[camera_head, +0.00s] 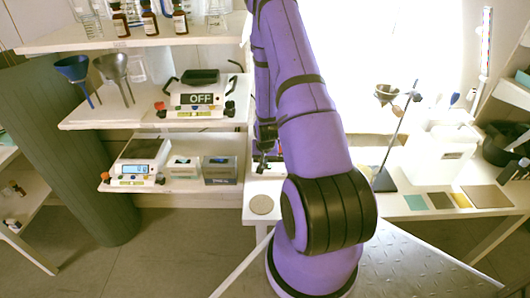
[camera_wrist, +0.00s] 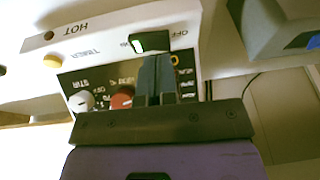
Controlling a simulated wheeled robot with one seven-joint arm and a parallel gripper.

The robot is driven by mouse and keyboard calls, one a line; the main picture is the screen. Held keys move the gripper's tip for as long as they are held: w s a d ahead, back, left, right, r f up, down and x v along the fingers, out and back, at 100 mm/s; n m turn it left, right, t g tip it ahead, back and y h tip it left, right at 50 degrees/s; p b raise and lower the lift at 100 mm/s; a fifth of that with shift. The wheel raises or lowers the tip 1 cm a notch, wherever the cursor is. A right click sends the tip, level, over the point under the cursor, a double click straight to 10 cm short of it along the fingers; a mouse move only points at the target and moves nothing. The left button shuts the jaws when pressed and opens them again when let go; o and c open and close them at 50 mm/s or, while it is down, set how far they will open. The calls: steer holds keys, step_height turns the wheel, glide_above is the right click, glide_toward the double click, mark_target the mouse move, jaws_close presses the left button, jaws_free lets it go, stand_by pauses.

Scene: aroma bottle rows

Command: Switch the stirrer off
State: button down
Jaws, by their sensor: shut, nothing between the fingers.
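In the wrist view, a white panel (camera_wrist: 110,45) shows upside down, with the words HOT, TIMER, STIR and OFF. A rocker switch (camera_wrist: 149,40) with a black body and a green-lit end sits near its edge. My gripper (camera_wrist: 156,60) is shut and empty, its fingertips right at the switch; I cannot tell whether they touch it. A red knob (camera_wrist: 121,98) and a silver knob (camera_wrist: 80,101) are left of the fingers, and a yellow button (camera_wrist: 52,62) is farther left. In the head view, my arm hides most of the area around my gripper.
In the head view, a device reading OFF (camera_head: 199,99) stands on the middle shelf, below brown bottles (camera_head: 150,22). A scale-like device (camera_head: 139,163) with a lit display is on the lower shelf. A stand with a funnel (camera_head: 386,93) is on the right table. The floor at left is clear.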

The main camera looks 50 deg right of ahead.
steer(key=shift+f, duration=1)
steer(key=shift+w, duration=0.1)
steer(key=shift+a+f, duration=0.15)
steer(key=shift+f, duration=0.15)
steer(key=shift+r, duration=0.1)
steer(key=shift+s+d+r, duration=0.15)
steer(key=shift+s+d, duration=0.4)
steer(key=shift+r, duration=0.1)
